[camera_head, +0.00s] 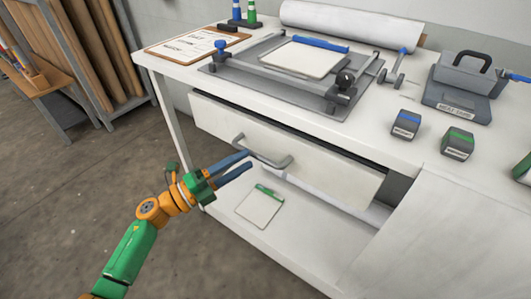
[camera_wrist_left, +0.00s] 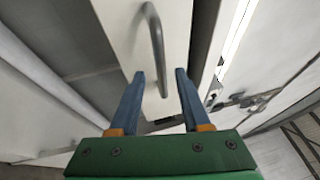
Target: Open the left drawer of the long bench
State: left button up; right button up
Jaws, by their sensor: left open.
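The long bench (camera_head: 415,240) has a wide pale drawer (camera_head: 330,178) under its left part, with a grey bar handle (camera_head: 284,162). A dark gap runs along the drawer's top edge; I cannot tell how far out it stands. My left gripper (camera_head: 250,161) is open in front of the drawer, its blue fingers pointing at the handle's left part. In the left wrist view, the handle (camera_wrist_left: 154,35) runs down so that its near end shows between the open fingertips (camera_wrist_left: 160,75). I cannot tell whether the fingers touch it. My right gripper is not in view.
On the bench top are a grey frame press (camera_head: 240,68), a clipboard (camera_head: 190,45), a white roll (camera_head: 345,22), small labelled blocks (camera_head: 405,125) and a grey handled box (camera_head: 465,75). A pad (camera_head: 258,210) lies on the shelf below. A rack (camera_head: 130,50) stands left; the floor before it is clear.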

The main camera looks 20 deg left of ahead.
aim_at(254, 152)
pick_arm(q)
jog(key=x, duration=0.4)
jog(key=shift+r, duration=0.1)
grip_shut()
dwell(1.3)
